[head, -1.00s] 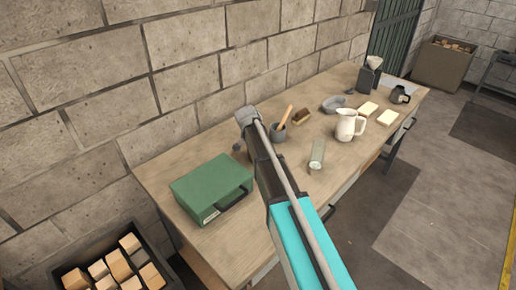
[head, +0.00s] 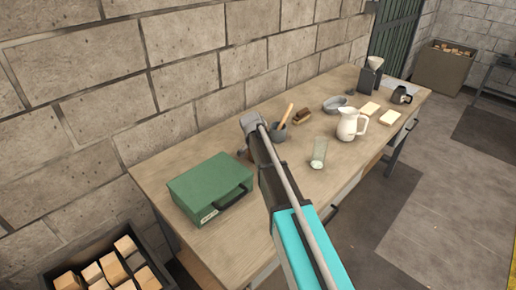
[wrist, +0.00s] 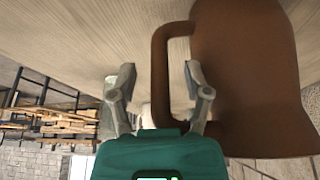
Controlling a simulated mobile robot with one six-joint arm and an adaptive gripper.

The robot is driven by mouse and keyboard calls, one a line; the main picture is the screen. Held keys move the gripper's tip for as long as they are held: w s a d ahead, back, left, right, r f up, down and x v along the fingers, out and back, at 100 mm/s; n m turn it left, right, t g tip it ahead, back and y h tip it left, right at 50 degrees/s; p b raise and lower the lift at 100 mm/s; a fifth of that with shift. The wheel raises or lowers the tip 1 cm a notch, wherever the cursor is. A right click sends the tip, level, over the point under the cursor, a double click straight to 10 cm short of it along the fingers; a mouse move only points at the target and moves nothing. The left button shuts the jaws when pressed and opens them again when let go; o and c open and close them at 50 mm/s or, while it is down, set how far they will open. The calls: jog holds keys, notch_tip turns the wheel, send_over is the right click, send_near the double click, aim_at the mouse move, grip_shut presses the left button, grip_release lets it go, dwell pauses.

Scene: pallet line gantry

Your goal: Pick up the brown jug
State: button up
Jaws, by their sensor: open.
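The brown jug (wrist: 245,75) fills the right side of the wrist view, large and close, with its handle toward my gripper. My gripper (wrist: 158,80) is open. Its two fingers appear on either side of the handle's upright bar, the right one overlapping the gap between handle and body. I cannot tell whether either finger touches the jug. In the head view my arm covers the gripper and most or all of the jug.
A green case (head: 210,187) lies left of my arm on the wooden table (head: 163,172). A grey pot with a wooden tool (head: 279,132), a glass (head: 318,153) and a white pitcher (head: 348,125) stand to the right. The stone wall (head: 200,60) runs behind.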

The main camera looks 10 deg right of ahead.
dwell(0.4)
grip_shut()
